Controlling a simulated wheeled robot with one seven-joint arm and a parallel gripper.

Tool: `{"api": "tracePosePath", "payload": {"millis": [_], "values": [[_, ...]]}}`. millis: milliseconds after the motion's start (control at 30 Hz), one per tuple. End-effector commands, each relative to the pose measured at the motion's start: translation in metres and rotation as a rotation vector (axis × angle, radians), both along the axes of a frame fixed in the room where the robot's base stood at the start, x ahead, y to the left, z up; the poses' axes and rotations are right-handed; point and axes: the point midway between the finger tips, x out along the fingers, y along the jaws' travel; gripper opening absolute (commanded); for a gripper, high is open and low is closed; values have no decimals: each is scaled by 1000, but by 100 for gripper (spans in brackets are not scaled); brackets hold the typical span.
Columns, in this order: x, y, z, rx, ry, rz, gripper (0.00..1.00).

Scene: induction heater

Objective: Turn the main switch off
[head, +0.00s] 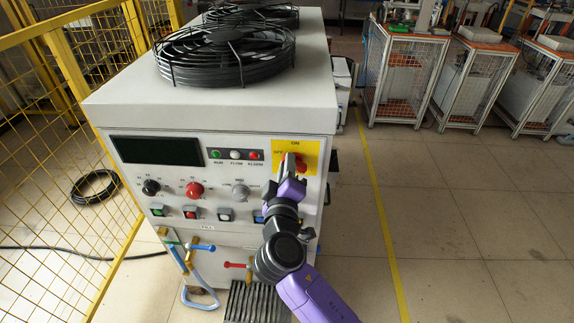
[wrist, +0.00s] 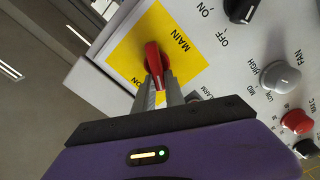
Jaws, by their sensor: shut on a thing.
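The main switch is a red handle (wrist: 153,58) on a yellow plate (head: 310,150) at the upper right of the heater's front panel. The plate also shows in the wrist view (wrist: 126,46), with "MAIN" and "ON" printed on it. In the head view the plate has "ON" at its top and "OFF" at its left. My gripper (wrist: 161,84) is shut on the red handle, one finger on each side of its near end. In the head view my gripper (head: 291,164) hides most of the handle. I cannot tell exactly which label it points to.
The heater cabinet (head: 118,108) carries black fans (head: 228,55) on top. Its panel has a dark display (head: 157,151), lamps, a red knob (head: 193,189) and other dials. A yellow mesh fence (head: 45,140) stands close at left. The floor at right is open.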

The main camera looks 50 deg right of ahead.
Motion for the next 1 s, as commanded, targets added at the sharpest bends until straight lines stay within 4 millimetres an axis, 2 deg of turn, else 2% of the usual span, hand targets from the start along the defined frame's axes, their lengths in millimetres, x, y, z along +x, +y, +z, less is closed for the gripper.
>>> {"api": "tracePosePath", "payload": {"millis": [33, 67, 133, 167, 767, 1000], "values": [[0, -3, 0, 1, -1, -4, 0], [0, -3, 0, 1, -1, -4, 20], [0, -3, 0, 1, -1, -4, 34], [0, -3, 0, 1, -1, -4, 36], [-3, -2, 3, -3, -5, -8, 36], [-21, 26, -2, -1, -2, 0, 36]]}}
